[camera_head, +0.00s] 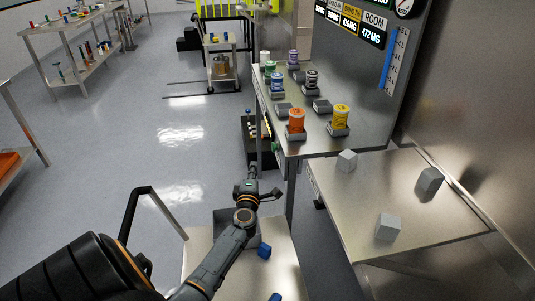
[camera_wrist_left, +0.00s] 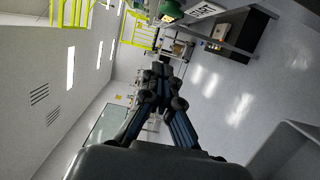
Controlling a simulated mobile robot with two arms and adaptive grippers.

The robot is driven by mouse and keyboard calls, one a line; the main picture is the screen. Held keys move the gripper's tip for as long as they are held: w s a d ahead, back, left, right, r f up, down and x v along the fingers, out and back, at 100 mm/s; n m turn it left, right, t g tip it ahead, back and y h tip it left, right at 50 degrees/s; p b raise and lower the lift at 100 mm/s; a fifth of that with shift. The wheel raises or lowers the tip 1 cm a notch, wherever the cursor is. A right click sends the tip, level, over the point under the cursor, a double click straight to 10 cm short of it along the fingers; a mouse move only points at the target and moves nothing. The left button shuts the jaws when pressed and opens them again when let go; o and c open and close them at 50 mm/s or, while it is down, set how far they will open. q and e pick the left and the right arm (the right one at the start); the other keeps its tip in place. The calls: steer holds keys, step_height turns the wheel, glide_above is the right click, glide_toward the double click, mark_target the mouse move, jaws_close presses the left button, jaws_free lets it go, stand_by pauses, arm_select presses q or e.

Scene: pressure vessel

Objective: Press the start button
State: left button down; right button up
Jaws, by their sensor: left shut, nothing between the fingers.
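A green button (camera_wrist_left: 172,10) shows at the top of the left wrist view, beside a white label with dark lettering. A small green spot on the front left corner of the bench (camera_head: 275,146) in the head view seems to be the same button. My left gripper (camera_head: 253,168) reaches forward, low and to the left of that corner. Its closed, empty fingers (camera_wrist_left: 160,70) point forward in the wrist view, below the button and apart from it. My right gripper is not in view.
The steel bench (camera_head: 318,139) carries orange, yellow and other coloured spools on grey holders. A lower steel table (camera_head: 365,215) holds several grey blocks. A cart with blue pieces (camera_head: 264,251) lies under my left arm. The floor at left is open.

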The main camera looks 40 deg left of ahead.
mark_target(273, 147)
arm_select(q)
steer(key=w+a+b, duration=0.2)
steer(key=w+b, duration=0.3)
steer(key=w, duration=0.4)
steer(key=shift+w+a, duration=0.3)
steer(key=shift+w, duration=0.1)
steer(key=shift+w+d, duration=0.1)
